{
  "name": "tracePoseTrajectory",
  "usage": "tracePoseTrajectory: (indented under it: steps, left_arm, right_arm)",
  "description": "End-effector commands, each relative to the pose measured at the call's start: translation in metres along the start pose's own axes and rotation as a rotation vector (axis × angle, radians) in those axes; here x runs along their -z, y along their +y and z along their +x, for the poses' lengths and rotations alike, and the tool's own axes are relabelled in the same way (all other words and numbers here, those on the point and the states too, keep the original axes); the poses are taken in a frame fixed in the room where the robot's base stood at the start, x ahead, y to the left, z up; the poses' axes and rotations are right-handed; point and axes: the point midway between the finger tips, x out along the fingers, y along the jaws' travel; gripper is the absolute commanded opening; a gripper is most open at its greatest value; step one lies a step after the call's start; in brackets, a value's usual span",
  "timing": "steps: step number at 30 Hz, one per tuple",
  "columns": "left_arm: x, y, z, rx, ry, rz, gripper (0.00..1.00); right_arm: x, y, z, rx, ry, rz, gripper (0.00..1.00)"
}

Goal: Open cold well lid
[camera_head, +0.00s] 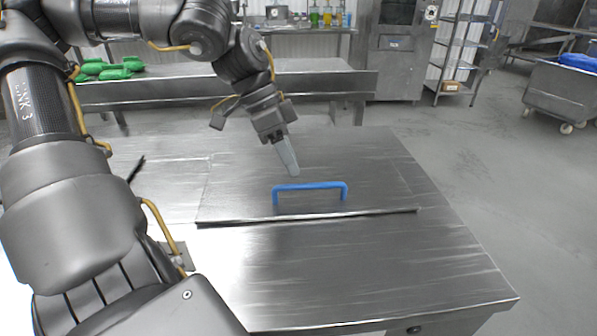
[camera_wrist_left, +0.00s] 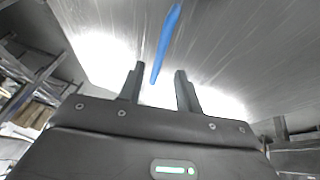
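The cold well lid (camera_head: 245,175) is a flat steel panel set in the steel table top, and it looks closed. A blue bar handle (camera_head: 310,186) stands up from it. My left gripper (camera_head: 290,174) is above the lid, just behind and above the left part of the handle, with its fingertips pointing down. In the left wrist view the handle (camera_wrist_left: 165,45) runs beyond the gap between two spread fingers (camera_wrist_left: 160,85). The gripper is open and nothing shows between its fingers. My right gripper is not in view.
A dark slot edge (camera_head: 310,218) runs along the lid's front. The table's front right (camera_head: 400,265) is bare. Behind stands a steel bench (camera_head: 220,88) with green items (camera_head: 105,70) at its left. A cart (camera_head: 560,95) and shelving stand far right.

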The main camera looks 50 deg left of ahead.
Motion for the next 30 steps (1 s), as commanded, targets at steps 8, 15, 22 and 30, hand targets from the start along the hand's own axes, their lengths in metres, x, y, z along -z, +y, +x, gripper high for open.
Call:
tracePoseTrajectory:
  steps: [8, 15, 22, 30]
  left_arm:
    - [-0.001, 0.0, 0.036, 0.0, 0.0, -0.002, 0.34]
    - [-0.001, 0.0, 0.041, 0.001, 0.002, -0.002, 0.34]
    - [-0.001, 0.0, 0.041, 0.001, 0.002, -0.002, 0.23]
    - [-0.001, 0.0, 0.04, 0.001, 0.002, -0.003, 0.0]
  right_arm:
    - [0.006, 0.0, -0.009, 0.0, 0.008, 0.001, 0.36]
    - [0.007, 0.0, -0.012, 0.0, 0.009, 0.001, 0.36]
    - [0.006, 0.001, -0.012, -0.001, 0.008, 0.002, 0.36]
    - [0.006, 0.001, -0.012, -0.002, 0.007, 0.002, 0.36]
